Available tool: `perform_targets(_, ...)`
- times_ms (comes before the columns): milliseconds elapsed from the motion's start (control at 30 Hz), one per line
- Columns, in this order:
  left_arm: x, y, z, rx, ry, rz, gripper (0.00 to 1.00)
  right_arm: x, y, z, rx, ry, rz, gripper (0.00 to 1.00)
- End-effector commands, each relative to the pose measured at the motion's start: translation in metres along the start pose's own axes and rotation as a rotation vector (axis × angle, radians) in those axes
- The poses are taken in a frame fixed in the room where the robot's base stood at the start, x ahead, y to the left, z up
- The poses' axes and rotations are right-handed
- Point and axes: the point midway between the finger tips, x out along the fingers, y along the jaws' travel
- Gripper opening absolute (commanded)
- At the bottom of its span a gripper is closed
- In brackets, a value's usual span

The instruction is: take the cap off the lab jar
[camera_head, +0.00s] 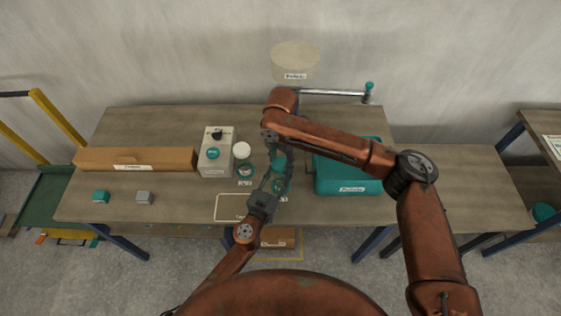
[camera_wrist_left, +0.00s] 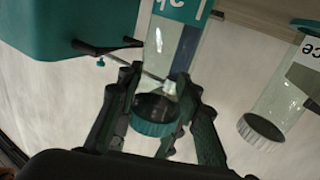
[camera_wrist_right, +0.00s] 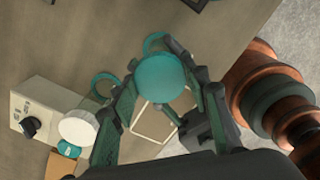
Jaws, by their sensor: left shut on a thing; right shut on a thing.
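The lab jar (camera_head: 281,184), clear with teal bands, stands near the middle of the table between my two grippers. My left gripper (camera_head: 270,186) comes in from the front and is shut on the jar. In the left wrist view the jar (camera_wrist_left: 160,50) shows a teal label and a ribbed teal end between the fingers. My right gripper (camera_head: 279,157) reaches down from above and is shut on the round teal cap (camera_wrist_right: 160,77). The cap hides what is under it, and I cannot tell whether it still touches the jar.
A white-lidded jar (camera_head: 242,152) and a grey box with a knob (camera_head: 215,155) stand left of the lab jar. A teal bin (camera_head: 345,178) stands close on the right. A long brown box (camera_head: 130,158) and two small blocks lie at left. An outlined area (camera_head: 228,207) is at the front.

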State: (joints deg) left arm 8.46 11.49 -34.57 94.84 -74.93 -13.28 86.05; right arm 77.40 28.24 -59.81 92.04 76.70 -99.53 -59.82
Motion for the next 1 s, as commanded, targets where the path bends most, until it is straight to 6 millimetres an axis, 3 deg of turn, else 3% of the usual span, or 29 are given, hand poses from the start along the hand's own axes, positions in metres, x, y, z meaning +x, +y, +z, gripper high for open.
perform_targets(367, 0.000, -0.001, 0.000, 0.000, 0.000, -0.001, 0.00, -0.001, 0.000, -0.001, 0.001, 0.001, 0.000, 0.14)
perform_targets(1000, 0.000, -0.001, 0.000, 0.000, 0.000, -0.001, 0.00, -0.021, 0.000, -0.001, 0.002, 0.001, -0.001, 0.14)
